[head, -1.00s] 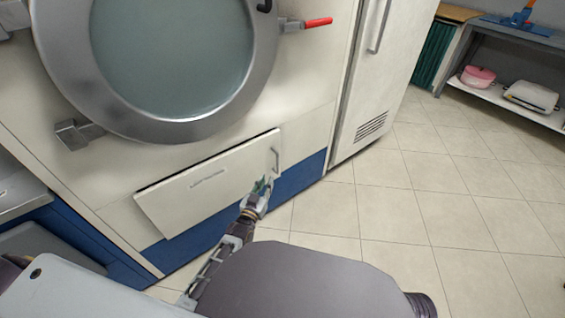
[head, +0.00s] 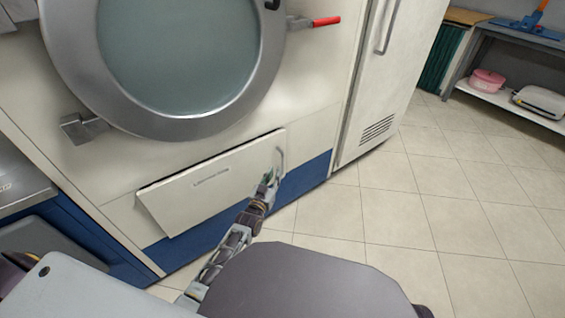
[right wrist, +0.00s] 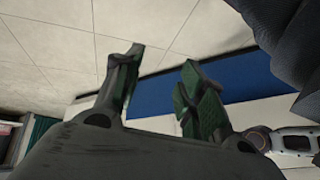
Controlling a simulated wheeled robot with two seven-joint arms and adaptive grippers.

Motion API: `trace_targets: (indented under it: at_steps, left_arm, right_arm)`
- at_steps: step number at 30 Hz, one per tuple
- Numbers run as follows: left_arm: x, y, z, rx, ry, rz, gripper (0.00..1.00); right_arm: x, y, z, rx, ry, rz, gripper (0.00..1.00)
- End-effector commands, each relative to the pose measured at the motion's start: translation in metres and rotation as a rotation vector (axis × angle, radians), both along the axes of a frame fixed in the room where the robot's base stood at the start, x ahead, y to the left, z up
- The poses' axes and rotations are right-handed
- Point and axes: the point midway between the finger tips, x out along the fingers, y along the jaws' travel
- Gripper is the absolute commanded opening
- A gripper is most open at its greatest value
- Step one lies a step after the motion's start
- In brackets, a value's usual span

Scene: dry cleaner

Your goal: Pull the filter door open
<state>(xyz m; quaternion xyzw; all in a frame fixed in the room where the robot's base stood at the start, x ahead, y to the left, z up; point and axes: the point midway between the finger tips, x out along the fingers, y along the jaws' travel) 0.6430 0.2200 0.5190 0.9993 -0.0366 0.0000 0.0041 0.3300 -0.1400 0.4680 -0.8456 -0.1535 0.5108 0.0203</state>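The filter door (head: 215,182) is a long white panel low on the machine, under the round glass door. It stands slightly proud, with a thin dark gap along its upper left edge.
The round machine door (head: 175,60) with a red lever (head: 326,21) is above. A white cabinet (head: 385,80) stands at right. A blue base strip (right wrist: 190,97) runs below the filter door. The tiled floor (head: 430,215) at right is clear. A shelf (head: 500,100) is at far right.

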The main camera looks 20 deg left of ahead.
Motion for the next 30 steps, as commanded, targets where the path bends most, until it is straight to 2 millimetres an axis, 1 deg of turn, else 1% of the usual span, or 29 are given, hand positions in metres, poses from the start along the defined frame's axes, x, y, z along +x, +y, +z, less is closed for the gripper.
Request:
trace_targets:
  at_steps: [1, 15, 24, 30]
  left_arm:
    - [0.005, 0.000, -0.001, 0.000, -0.001, 0.000, 0.21]
    - [0.046, -0.003, 0.000, 0.000, -0.001, 0.000, 0.21]
    - [0.071, -0.005, 0.000, -0.001, -0.001, 0.000, 0.21]
    - [0.086, -0.006, -0.001, -0.001, 0.000, 0.000, 0.21]
  right_arm:
    - [0.000, 0.001, -0.006, 0.005, -0.002, -0.003, 0.40]
    - [-0.004, 0.007, -0.042, 0.055, -0.038, -0.027, 0.40]
    - [0.001, 0.011, -0.059, 0.087, -0.078, -0.047, 0.40]
    - [-0.004, 0.011, -0.070, 0.092, -0.073, -0.044, 0.40]
